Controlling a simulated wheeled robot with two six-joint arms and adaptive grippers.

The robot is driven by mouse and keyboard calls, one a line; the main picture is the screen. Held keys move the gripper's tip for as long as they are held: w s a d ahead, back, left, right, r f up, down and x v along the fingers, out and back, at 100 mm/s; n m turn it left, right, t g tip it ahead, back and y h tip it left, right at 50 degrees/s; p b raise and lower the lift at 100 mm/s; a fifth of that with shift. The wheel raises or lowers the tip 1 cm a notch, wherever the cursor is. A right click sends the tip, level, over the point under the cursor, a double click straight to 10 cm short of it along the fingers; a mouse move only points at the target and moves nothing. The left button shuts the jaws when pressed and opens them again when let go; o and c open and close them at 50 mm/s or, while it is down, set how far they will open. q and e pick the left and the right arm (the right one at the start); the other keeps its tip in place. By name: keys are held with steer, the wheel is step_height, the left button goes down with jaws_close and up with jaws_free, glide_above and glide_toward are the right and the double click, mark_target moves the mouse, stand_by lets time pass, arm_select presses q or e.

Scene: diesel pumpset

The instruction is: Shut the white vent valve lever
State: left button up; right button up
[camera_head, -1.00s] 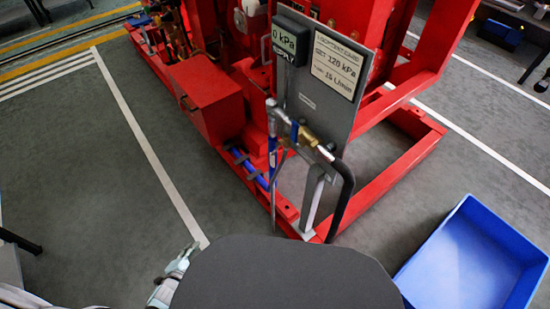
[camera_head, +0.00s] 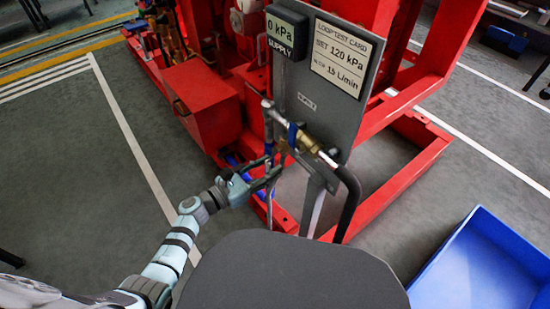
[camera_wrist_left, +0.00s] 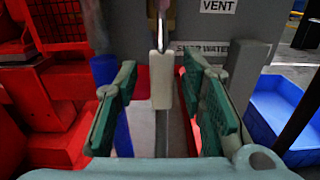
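The white vent valve lever (camera_wrist_left: 161,78) hangs straight down in the left wrist view, below a label reading VENT (camera_wrist_left: 218,6). My left gripper (camera_wrist_left: 162,92) is open, with one green-padded finger on each side of the lever and a gap on both sides. In the head view my left gripper (camera_head: 270,170) is at the pipework below the grey panel (camera_head: 308,85). I cannot make out the white lever there. A brass valve (camera_head: 306,142) with a blue handle (camera_head: 292,134) sits just above the gripper. My right gripper is not in view.
The red pumpset frame (camera_head: 395,185) stands behind the panel. A black hose (camera_head: 350,200) curves down right of the brass valve. A blue bin (camera_head: 480,265) is on the floor at the right. A gauge display (camera_head: 285,35) reads 0 kPa.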

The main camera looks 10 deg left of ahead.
arm_select(q)
steer(key=shift+w+d, duration=0.2)
steer(key=shift+c, duration=0.6)
jaws_close()
